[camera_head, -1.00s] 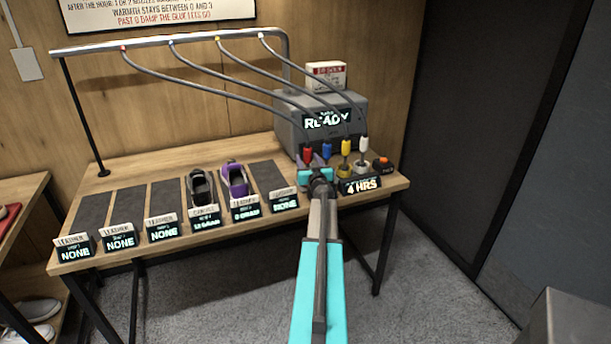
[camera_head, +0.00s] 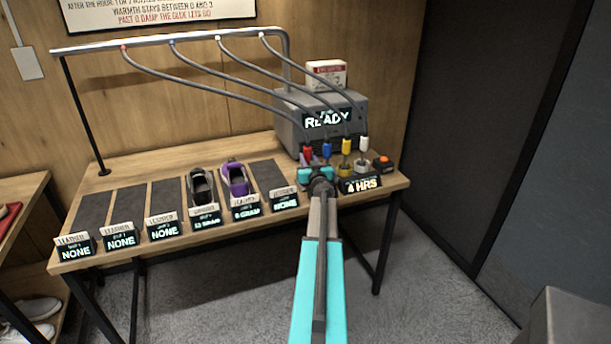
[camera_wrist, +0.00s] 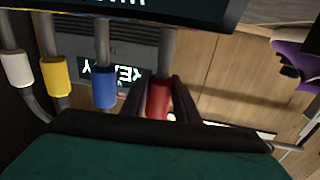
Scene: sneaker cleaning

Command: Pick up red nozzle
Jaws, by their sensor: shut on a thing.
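The red nozzle (camera_head: 307,152) stands at the left end of the row of nozzles, in front of the grey machine. In the wrist view the red nozzle (camera_wrist: 158,98) sits between the two dark fingers of my gripper (camera_wrist: 160,92), which is shut on it.
The grey machine (camera_head: 290,135) reads READY. A 4 HRS display (camera_head: 361,184) stands at the front right.

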